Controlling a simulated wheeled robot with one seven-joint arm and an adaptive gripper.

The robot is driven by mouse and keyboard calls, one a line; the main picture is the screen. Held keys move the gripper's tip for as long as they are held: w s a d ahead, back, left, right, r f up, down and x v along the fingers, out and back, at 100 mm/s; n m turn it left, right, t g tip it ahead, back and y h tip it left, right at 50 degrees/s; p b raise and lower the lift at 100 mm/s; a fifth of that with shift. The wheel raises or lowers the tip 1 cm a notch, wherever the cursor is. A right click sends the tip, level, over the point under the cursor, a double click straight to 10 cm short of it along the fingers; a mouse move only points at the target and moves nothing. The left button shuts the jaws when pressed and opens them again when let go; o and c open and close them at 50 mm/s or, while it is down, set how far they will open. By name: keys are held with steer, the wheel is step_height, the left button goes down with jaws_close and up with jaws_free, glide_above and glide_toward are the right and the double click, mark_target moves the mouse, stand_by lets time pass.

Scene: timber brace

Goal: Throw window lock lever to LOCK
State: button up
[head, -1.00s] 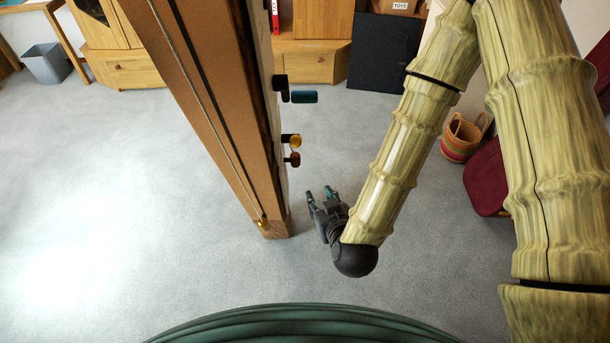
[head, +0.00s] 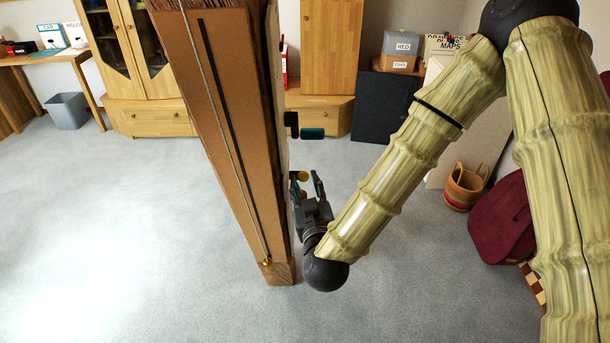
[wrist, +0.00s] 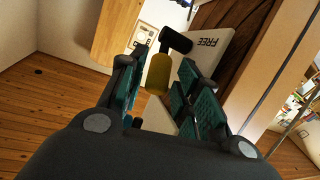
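A yellow-handled lever (head: 303,176) with a black arm projects from the right side of the timber post (head: 232,130). In the wrist view the yellow handle (wrist: 158,74) stands on a white plate (wrist: 208,48) marked FREE; no LOCK marking is readable. My gripper (head: 305,181) is at this lever, fingers pointing up in the head view. In the wrist view its teal-padded fingers (wrist: 166,88) are apart, with the yellow handle between them and a gap visible on each side. Whether the handle is fully at pad depth is unclear.
A teal-handled black lever (head: 312,133) projects from the post above my gripper. A cord with a brass end (head: 267,263) runs down the post's face. A basket (head: 464,187) and a dark red seat (head: 502,217) are at the right. Floor left of the post is clear.

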steer(key=shift+w+a+p, duration=0.15)
steer(key=shift+w, duration=0.8)
steer(key=shift+w+a+p, duration=0.15)
steer(key=shift+w, duration=0.8)
